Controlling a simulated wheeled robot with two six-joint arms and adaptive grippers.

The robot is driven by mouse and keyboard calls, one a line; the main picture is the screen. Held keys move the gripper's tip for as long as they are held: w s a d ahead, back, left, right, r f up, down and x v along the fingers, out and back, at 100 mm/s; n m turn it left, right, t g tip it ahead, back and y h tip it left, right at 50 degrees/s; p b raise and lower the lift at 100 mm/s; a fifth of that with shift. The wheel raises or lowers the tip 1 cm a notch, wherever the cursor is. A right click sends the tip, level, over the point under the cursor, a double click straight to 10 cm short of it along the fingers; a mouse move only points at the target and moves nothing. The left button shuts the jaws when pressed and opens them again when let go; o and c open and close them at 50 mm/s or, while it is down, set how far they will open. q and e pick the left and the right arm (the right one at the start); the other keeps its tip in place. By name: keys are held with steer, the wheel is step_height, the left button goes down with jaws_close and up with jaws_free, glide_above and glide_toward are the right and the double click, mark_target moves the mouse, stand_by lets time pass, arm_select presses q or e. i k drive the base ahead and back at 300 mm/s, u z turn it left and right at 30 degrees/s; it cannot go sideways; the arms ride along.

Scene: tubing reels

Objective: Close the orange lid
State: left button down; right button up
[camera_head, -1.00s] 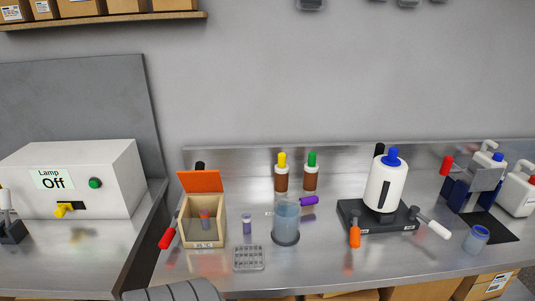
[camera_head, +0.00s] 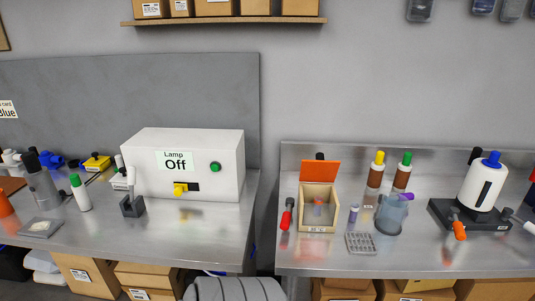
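The orange lid (camera_head: 320,171) stands raised at the back of a small tan box (camera_head: 317,222) on the right metal bench. The box is open at the top, and a small tube with a reddish part (camera_head: 318,207) shows inside it. A black knob (camera_head: 320,156) shows just above the lid. A red-handled tool (camera_head: 287,214) is at the box's left side. Neither of my grippers is in view.
Two brown bottles with yellow (camera_head: 376,169) and green (camera_head: 403,172) caps are behind. A gap separates the benches; the lamp box (camera_head: 185,165) is on the left one.

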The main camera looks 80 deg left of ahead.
mark_target(319, 169)
steer(key=k, duration=0.5)
steer(key=u, duration=0.7)
